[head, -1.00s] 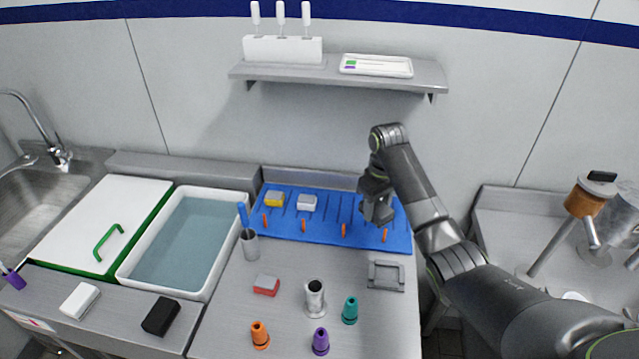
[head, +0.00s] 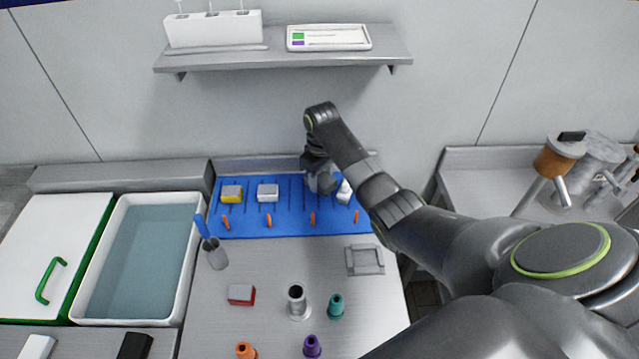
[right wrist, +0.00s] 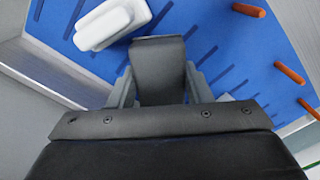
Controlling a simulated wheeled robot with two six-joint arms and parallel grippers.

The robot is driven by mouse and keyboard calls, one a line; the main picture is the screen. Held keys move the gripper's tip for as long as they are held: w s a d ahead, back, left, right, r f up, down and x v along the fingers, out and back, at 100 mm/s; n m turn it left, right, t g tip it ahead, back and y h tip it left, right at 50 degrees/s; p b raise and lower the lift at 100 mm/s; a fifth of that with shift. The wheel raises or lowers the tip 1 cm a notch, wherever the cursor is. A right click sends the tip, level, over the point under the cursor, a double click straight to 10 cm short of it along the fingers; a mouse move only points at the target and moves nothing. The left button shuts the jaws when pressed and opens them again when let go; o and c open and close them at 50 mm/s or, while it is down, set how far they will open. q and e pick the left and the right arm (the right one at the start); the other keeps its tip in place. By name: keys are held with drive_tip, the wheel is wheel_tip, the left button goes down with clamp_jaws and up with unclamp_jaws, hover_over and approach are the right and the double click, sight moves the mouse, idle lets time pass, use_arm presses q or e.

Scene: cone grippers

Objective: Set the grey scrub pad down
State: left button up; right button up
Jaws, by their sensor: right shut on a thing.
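The grey scrub pad (right wrist: 158,68) shows as a dark grey block between the fingers of my right gripper (right wrist: 160,90) in the right wrist view. My right gripper (head: 321,182) is shut on it, over the right half of the blue rack (head: 290,227) in the head view. I cannot tell whether the pad touches the rack. A white pad (head: 344,191) sits on the rack just right of the gripper; it also shows in the right wrist view (right wrist: 112,23). My left gripper is not in view.
A yellow-and-grey pad (head: 231,193) and a whitish pad (head: 268,193) sit further left on the rack. Orange pegs (head: 312,219) line its front. A grey frame (head: 365,260), a red pad (head: 241,294) and a metal cup (head: 298,302) stand in front.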

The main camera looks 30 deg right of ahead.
sight(321, 186)
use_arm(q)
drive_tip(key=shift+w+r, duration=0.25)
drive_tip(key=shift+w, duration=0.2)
use_arm(e)
drive_tip(key=shift+f, duration=1.55)
drive_tip(key=shift+f, duration=0.1)
drive_tip(key=o, duration=1)
drive_tip(key=shift+c, duration=0.2)
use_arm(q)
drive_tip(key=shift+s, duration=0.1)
use_arm(e)
wheel_tip(321, 186, up, 11)
drive_tip(key=shift+f+b, duration=0.1)
drive_tip(key=shift+b, duration=0.75)
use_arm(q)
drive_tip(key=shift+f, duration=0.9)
use_arm(e)
drive_tip(key=shift+r, duration=0.75)
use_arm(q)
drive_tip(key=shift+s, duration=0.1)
use_arm(e)
drive_tip(key=shift+s+f, duration=0.1)
